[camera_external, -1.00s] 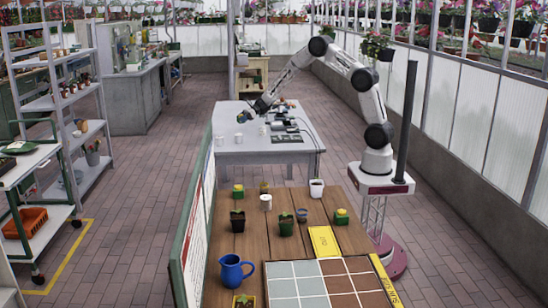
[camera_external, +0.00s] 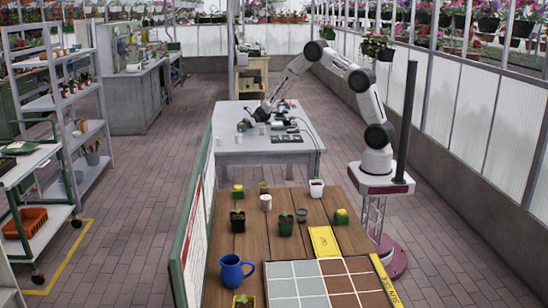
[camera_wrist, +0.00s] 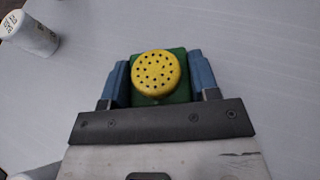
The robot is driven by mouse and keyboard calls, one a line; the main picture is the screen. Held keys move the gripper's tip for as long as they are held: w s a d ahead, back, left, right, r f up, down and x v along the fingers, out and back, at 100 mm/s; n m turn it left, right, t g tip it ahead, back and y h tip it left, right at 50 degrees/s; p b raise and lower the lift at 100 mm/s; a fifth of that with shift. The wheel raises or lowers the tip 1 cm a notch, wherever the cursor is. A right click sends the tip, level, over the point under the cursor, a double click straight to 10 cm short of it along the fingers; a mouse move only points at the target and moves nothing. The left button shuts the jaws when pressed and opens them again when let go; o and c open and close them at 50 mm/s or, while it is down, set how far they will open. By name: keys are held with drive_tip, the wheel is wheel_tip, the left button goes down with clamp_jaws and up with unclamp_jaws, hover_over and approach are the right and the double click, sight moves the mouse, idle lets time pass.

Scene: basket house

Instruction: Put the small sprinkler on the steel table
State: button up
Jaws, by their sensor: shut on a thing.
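In the wrist view, the small sprinkler (camera_wrist: 158,75) has a round yellow head with dark holes and a green body. My gripper (camera_wrist: 160,82) is shut on it, with one blue finger on each side. The grey surface of the steel table (camera_wrist: 265,60) lies below. In the external view my gripper (camera_external: 243,125) is low over the left part of the steel table (camera_external: 262,157). The sprinkler is too small there to make out clearly. Whether it touches the tabletop cannot be told.
A white labelled cup (camera_wrist: 35,35) stands at the upper left in the wrist view. Dark equipment (camera_external: 283,138) occupies the steel table's right part. The wooden table (camera_external: 262,243) in front holds pots, a blue jug (camera_external: 231,271) and other yellow-green items (camera_external: 341,217).

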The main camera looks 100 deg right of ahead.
drive_tip(key=shift+f, duration=0.25)
drive_tip(key=shift+f, duration=0.15)
drive_tip(key=o, duration=1)
drive_tip(key=shift+s, duration=0.1)
drive_tip(key=v, duration=1.2)
drive_tip(key=shift+d, duration=0.1)
